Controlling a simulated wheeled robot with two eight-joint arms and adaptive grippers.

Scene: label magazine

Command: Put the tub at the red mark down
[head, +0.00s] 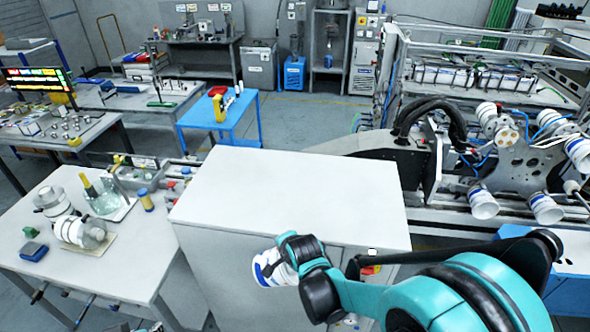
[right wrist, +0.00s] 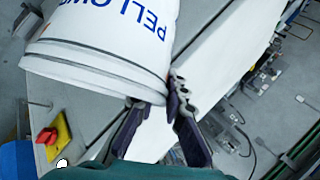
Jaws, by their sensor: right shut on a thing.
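A white tub (head: 266,270) with blue stripes is at the lower middle of the head view, tilted. In the right wrist view the tub (right wrist: 105,40) is large, with blue lettering and a wide rim. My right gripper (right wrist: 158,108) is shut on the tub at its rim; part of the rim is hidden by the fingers. In the head view my right gripper (head: 285,255) holds it in front of the white cabinet's near edge. I cannot make out a red mark on the cabinet top.
The white cabinet top (head: 290,190) is bare. A table (head: 120,245) at left carries several parts. A labelling machine with several similar white tubs (head: 483,203) stands at right. A red button on a yellow plate (right wrist: 47,138) sits near the cabinet.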

